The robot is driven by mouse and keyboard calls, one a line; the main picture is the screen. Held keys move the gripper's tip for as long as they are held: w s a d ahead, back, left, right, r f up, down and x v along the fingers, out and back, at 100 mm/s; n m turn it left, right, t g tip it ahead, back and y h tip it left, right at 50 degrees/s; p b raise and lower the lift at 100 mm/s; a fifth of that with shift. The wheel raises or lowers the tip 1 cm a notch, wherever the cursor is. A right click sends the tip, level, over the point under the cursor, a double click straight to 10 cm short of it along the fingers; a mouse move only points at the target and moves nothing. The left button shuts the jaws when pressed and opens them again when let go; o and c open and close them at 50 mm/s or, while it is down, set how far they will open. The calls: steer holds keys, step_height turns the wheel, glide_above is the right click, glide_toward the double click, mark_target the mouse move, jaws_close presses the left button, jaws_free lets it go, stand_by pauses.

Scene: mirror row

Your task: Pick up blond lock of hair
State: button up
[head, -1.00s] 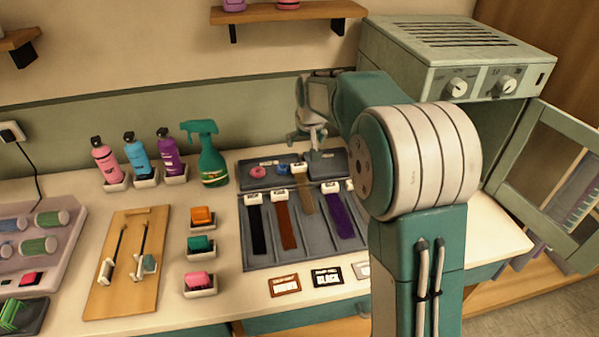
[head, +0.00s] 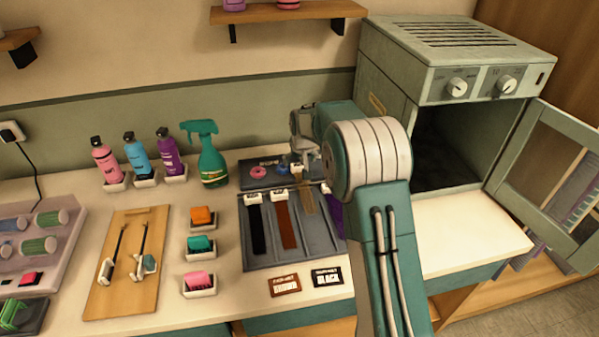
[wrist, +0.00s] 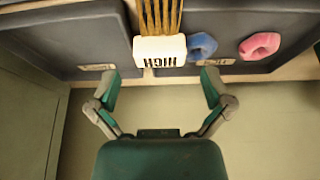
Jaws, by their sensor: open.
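The blond lock of hair (head: 306,198) lies in the grey tray with its white clip (head: 297,168) at the upper end. In the wrist view the blond strands (wrist: 158,14) run off the top edge, and the clip (wrist: 160,50), lettered "HIGH", faces my gripper. My gripper (wrist: 160,78) is open and empty. Its two fingers are spread left and right of the clip's line, with the clip just beyond the fingertips. In the head view my gripper (head: 304,160) is above the clip, partly hidden by my arm.
Black (head: 258,228) and brown (head: 286,226) locks lie left of the blond one. Blue (wrist: 202,45) and pink (wrist: 260,46) pieces sit beside the clip. A green spray bottle (head: 212,155) stands to the left.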

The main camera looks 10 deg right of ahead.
steer(key=x, duration=0.2)
steer(key=shift+w+f, duration=0.1)
steer(key=shift+f, duration=0.25)
steer(key=c, duration=1.2)
